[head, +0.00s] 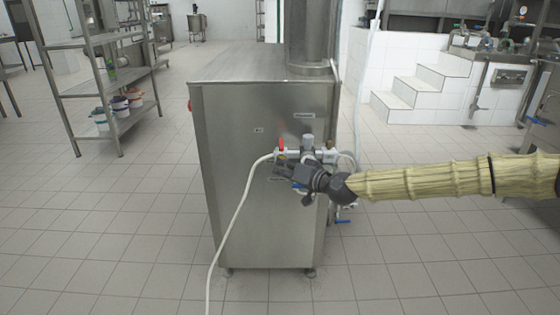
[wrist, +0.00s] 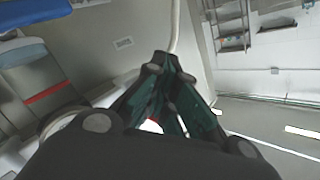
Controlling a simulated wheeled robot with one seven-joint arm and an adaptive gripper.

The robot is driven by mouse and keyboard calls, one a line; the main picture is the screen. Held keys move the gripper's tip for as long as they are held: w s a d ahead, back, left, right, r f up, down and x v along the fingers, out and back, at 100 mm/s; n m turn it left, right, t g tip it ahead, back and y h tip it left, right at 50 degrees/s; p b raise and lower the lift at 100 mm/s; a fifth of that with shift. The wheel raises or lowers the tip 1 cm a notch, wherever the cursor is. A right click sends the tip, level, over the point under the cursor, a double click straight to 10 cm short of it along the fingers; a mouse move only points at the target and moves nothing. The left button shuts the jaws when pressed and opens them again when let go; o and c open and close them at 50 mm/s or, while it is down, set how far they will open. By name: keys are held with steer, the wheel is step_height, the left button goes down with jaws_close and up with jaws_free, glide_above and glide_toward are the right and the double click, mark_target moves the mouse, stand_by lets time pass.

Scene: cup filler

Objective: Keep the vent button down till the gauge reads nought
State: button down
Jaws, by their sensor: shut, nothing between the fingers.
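A steel cabinet (head: 235,190) stands in the middle of the head view with a valve manifold (head: 292,153) on its front. The manifold has a red handle (head: 281,143) and a grey upright fitting (head: 308,142). No vent button or gauge face can be made out in either view. My gripper (head: 279,171) is in front of the cabinet, just below the manifold, and hides part of it. In the wrist view, my gripper (wrist: 165,62) has its fingers together with nothing between them. I cannot tell whether it touches anything.
A white hose (head: 236,215) runs from the manifold to the floor. A blue-handled valve (head: 345,221) sits low at the cabinet's right side. A red knob (head: 189,105) is on its left edge. Shelving (head: 95,75) stands left and white steps (head: 420,92) right.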

steer(key=shift+s, duration=0.85)
steer(key=shift+p, duration=0.3)
steer(key=s+p, duration=0.1)
steer(key=s, duration=0.4)
steer(key=shift+f, duration=0.1)
